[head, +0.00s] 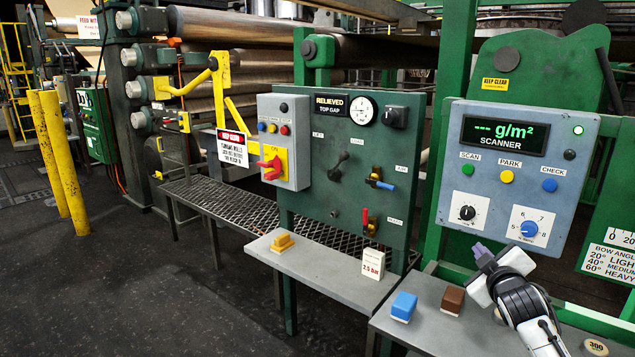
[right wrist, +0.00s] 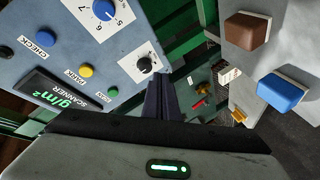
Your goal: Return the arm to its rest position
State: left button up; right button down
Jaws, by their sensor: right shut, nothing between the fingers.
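My right gripper (head: 482,252) is in front of the scanner panel (head: 450,180), low and left of its blue-pointer knob (head: 529,229). Its dark fingers (right wrist: 161,99) are together and empty in the right wrist view. The gripper is above the grey shelf (head: 420,325), near the brown block (head: 452,300). My right arm (head: 530,310) reaches in from the bottom right. My left gripper is not in view.
A blue block (head: 403,306) stands on the shelf left of the brown one. A yellow block (head: 283,242) and a "2.5 BAR" card (head: 372,264) stand on the left shelf. The green "RELIEVED" panel (head: 345,150) is left of the scanner. Open floor (head: 130,270) lies at left.

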jog(key=s+a+f+m+y, duration=0.1)
jog(key=s+a+f, duration=0.1)
jog(key=a+f, duration=0.1)
jog(key=s+a+f+m+y, duration=0.1)
jog(key=s+a+f+m, duration=0.1)
jog(key=f, duration=0.3)
jog(key=s+a+f+m+y, duration=0.1)
jog(key=s+a+f, duration=0.2)
jog(key=a+f, duration=0.1)
jog(key=shift+a+f+g+y, duration=0.3)
jog(key=shift+a+y, duration=0.05)
jog(key=shift+y, duration=0.05)
jog(key=s+a+f+g+y, duration=0.15)
jog(key=s+a+f, duration=0.35)
jog(key=s+f, duration=0.5)
jog(key=s+a+f+g, duration=0.3)
jog(key=s+a+f, duration=0.3)
jog(key=s, duration=0.7)
jog(key=s+a+f, duration=0.1)
jog(key=s+f, duration=0.1)
jog(key=s, duration=0.5)
jog(key=s+a+f+m+g+y, duration=0.1)
jog(key=s+a+f, duration=0.1)
jog(key=s, duration=0.5)
jog(key=shift+a+f, duration=0.2)
jog(key=shift+f, duration=0.1)
